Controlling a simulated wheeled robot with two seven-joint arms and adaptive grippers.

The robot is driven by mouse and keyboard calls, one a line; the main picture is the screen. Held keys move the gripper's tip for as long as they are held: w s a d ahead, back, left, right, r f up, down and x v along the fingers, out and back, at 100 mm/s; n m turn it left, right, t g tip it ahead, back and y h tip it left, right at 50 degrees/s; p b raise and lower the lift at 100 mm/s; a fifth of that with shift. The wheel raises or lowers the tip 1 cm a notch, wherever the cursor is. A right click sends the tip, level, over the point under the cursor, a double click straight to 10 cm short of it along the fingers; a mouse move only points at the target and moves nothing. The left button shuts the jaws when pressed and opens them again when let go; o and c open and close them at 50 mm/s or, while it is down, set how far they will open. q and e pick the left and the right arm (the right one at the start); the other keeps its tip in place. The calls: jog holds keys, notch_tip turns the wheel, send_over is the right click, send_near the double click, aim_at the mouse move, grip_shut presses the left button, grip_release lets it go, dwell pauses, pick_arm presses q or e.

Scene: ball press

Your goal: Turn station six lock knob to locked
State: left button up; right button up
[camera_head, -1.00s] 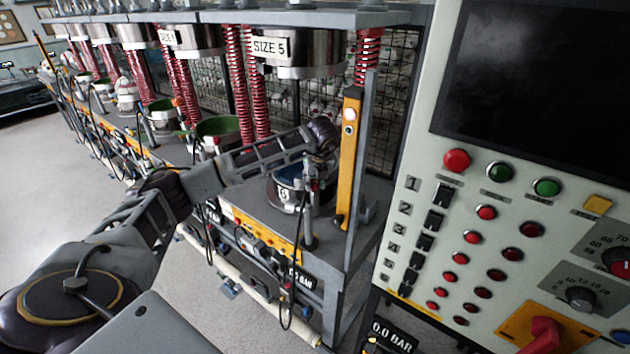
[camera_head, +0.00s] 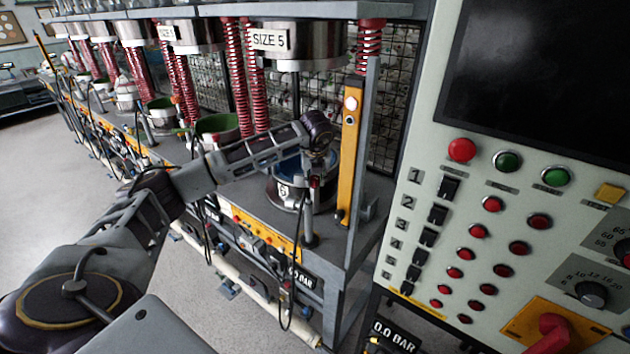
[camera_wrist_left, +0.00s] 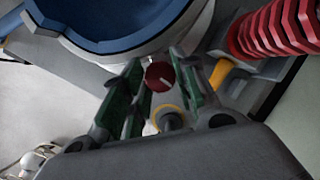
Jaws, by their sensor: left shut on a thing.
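The station six lock knob is a small dark red knob (camera_wrist_left: 160,76) with a pale mark on its face, seen in the left wrist view. My left gripper (camera_wrist_left: 163,92) has green-padded fingers on both sides of the knob and is shut on it. In the head view the left gripper (camera_head: 316,168) reaches down beside the blue-lined pot (camera_head: 285,194) at the near end of the press row. The blue pot rim (camera_wrist_left: 115,42) also shows in the wrist view. The fingertips are small and partly hidden in the head view. My right gripper is not in view.
A yellow upright post (camera_head: 349,160) and red springs (camera_head: 368,42) stand close to the left gripper. A control panel (camera_head: 470,190) with buttons, switches and a dark screen fills the right side. Open floor (camera_head: 60,170) lies at the left.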

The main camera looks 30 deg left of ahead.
pick_arm(q)
jog(key=shift+a+f+m+t+h+b, duration=0.1)
jog(key=shift+m+t+h+b, duration=0.25)
jog(key=shift+m+b, duration=1.05)
jog(key=shift+m+h+b, duration=0.55)
jog(key=shift+m+b, duration=0.2)
jog(key=shift+m, duration=0.45)
jog(key=o, duration=1)
jog(key=shift+r, duration=0.2)
jog(key=v, duration=1.1)
jog(key=shift+s+r, duration=0.3)
jog(key=shift+r, duration=0.05)
